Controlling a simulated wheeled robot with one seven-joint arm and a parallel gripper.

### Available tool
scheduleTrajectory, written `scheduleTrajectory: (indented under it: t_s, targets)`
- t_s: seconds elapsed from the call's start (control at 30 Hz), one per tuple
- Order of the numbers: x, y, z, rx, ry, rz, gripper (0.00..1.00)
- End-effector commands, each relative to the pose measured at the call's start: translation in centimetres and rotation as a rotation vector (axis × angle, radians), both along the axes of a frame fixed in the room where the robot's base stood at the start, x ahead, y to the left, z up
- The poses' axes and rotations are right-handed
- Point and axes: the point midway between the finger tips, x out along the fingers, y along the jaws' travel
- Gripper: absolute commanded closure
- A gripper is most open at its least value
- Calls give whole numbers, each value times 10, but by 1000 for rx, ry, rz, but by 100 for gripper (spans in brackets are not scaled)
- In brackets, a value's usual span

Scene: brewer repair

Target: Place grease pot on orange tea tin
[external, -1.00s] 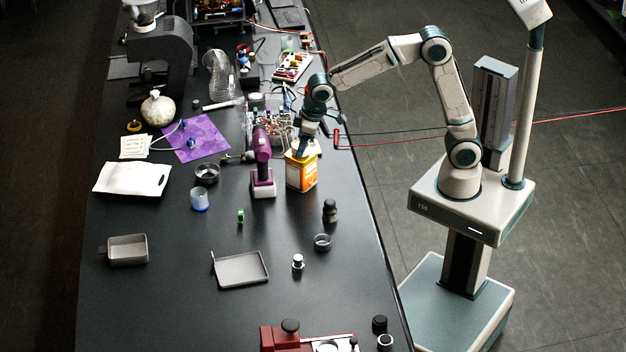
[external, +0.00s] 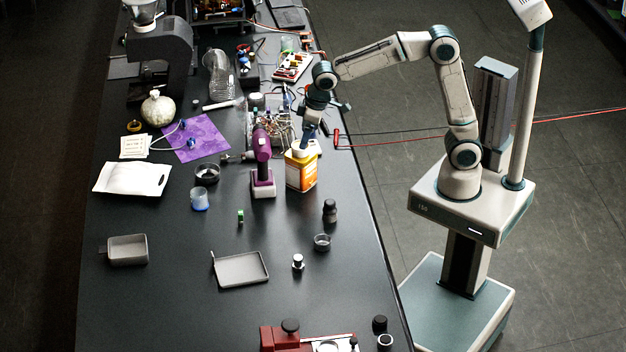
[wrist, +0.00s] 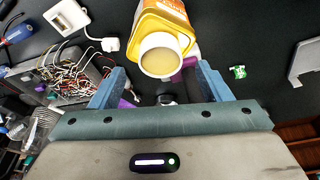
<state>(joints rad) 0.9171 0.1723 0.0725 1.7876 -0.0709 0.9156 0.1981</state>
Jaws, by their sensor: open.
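The orange tea tin (external: 301,175) stands upright on the black bench, just right of the purple drill. The white grease pot (external: 303,149) sits on top of the tin. In the wrist view the pot (wrist: 162,56) shows a pale, cream-coloured round top against the tin's yellow top (wrist: 165,17). My gripper (external: 307,136) is just above the pot, pointing down. In the wrist view its two blue fingers (wrist: 160,77) are apart with nothing held between them, and the pot lies beyond them. The contact under the pot is partly hidden.
The purple drill (external: 262,160) stands upright close to the tin's left. A tangle of wires (external: 281,125) lies behind. A dark bottle (external: 329,211) and a small dark dish (external: 322,242) stand in front. The bench between tin and grey tray (external: 241,269) is mostly clear.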

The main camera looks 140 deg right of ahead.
Motion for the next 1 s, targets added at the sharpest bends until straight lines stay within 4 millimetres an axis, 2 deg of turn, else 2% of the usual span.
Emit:
scheduleTrajectory:
  t_s: [0.1, 0.3, 0.5, 0.63, 0.7, 0.77, 0.87, 1.0]
  targets:
    - [-3, 7, 28, -5, -4, 2, 29]
    - [-8, 14, 61, -2, -2, 2, 29]
    - [-11, 18, 76, -1, -1, 2, 29]
    - [-11, 19, 77, 0, 0, 3, 29]
    - [-9, 26, 77, 0, 0, 19, 29]
    - [-4, 41, 75, 1, 0, 51, 29]
    - [6, 85, 71, -1, 1, 150, 29]
    - [10, 171, 57, -1, 3, 354, 29]
